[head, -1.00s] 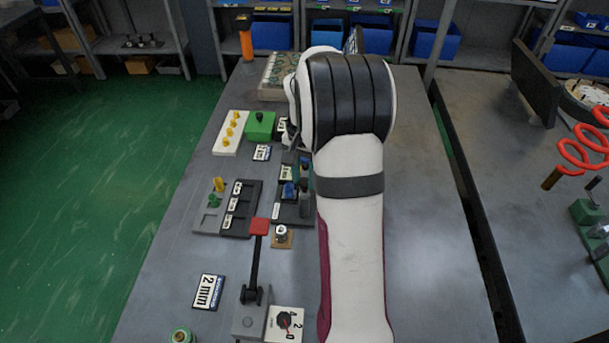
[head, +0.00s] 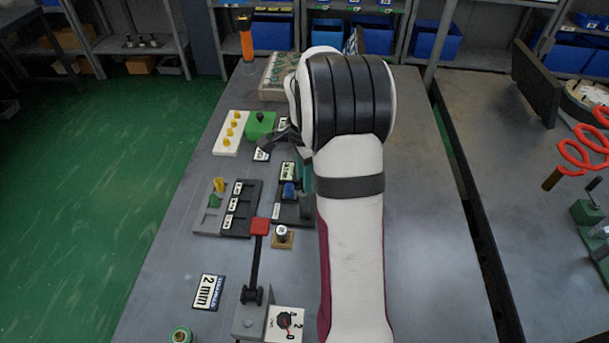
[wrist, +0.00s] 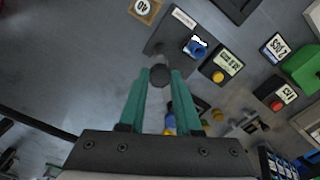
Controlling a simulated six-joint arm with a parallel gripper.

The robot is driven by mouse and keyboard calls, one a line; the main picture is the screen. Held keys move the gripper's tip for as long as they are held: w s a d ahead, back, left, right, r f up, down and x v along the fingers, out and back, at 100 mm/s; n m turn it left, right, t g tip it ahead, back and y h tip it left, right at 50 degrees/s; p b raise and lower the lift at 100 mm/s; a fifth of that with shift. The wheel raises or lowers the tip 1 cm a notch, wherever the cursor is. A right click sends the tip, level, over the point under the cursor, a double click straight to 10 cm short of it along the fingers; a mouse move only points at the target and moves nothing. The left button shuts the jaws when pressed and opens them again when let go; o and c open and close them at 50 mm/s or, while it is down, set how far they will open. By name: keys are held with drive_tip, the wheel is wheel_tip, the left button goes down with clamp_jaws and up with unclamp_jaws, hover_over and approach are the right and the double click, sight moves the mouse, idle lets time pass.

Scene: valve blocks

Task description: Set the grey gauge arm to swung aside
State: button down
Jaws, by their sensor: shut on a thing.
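My gripper (wrist: 160,82), with teal fingers, is shut on a dark grey round knob (wrist: 160,74) in the wrist view. The knob looks like the end of the grey gauge arm; the rest of that arm is hidden or too small to tell. The knob is beside the near edge of a dark plate (wrist: 163,40) that carries a blue knob (wrist: 197,48) and a white label. In the head view the plate (head: 290,214) lies left of my arm, and only a teal part of my gripper shows (head: 306,172).
A black lever with a red end (head: 260,226) stands nearer. A blue knob (head: 289,190), a green block (head: 261,124) and a white strip with yellow pegs (head: 231,132) are close by. A grey and black tray (head: 240,222) lies left. The bench right of my arm is clear.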

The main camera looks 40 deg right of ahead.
drive_tip(key=shift+m, duration=0.3)
drive_tip(key=c, duration=0.6)
unclamp_jaws()
wheel_tip(320, 180, up, 16)
drive_tip(key=shift+f, duration=0.1)
